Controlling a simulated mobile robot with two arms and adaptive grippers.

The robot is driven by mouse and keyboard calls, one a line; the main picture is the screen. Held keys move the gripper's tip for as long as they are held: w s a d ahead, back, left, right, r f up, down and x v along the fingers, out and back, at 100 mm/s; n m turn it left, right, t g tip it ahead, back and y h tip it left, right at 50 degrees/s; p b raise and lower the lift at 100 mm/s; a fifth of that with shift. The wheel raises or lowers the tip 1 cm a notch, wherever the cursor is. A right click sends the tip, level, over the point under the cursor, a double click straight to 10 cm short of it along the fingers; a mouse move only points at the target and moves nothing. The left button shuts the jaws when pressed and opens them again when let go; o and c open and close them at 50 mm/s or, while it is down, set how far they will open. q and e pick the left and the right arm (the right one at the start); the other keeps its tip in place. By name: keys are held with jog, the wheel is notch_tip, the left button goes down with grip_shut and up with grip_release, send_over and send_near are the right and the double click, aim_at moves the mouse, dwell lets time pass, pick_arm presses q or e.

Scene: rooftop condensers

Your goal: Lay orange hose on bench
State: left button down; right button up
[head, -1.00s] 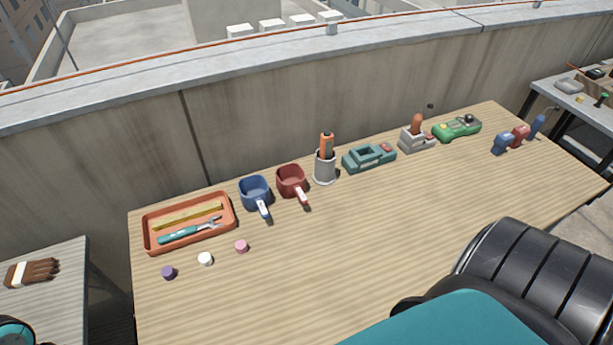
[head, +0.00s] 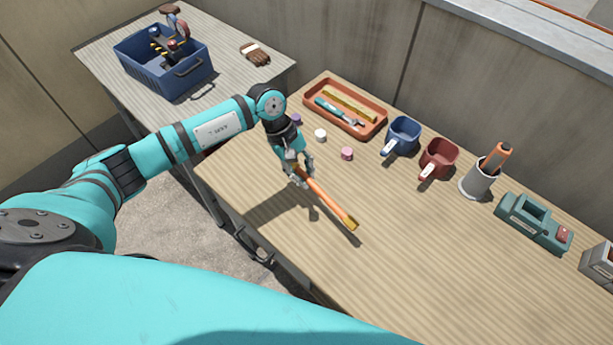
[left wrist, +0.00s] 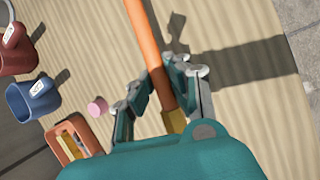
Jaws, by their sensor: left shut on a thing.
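The orange hose (head: 325,196) is a short straight length with a brass-coloured end. My left gripper (head: 299,178) is shut on it near one end and holds it over the bench (head: 400,260), tilted toward the lower right. Its shadow lies on the wood apart from it, so it seems to be a little above the surface. In the left wrist view the hose (left wrist: 150,45) runs between the fingers, with a brass end (left wrist: 175,121) close to the palm. My right gripper is not in view.
An orange tray (head: 371,136) with tools, a blue mug (head: 403,136), a red mug (head: 440,155), a grey cup (head: 478,186) and a teal device (head: 535,220) line the back. Small caps, white (head: 320,135) and pink (head: 347,153), lie near the gripper. The bench's front middle is clear.

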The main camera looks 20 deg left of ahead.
pick_arm(q)
jog(key=shift+a+f, duration=0.15)
jog(key=shift+f, duration=0.3)
jog(key=shift+f+b, duration=0.65)
jog(key=shift+f, duration=0.35)
jog(key=shift+f+b, duration=0.4)
jog(key=shift+f, duration=0.6)
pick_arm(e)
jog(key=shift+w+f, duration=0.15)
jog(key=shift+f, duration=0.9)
pick_arm(q)
jog(key=c, duration=1.2)
grip_release()
jog(key=shift+c, duration=0.2)
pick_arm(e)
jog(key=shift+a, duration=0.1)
pick_arm(q)
jog(key=v, duration=1.2)
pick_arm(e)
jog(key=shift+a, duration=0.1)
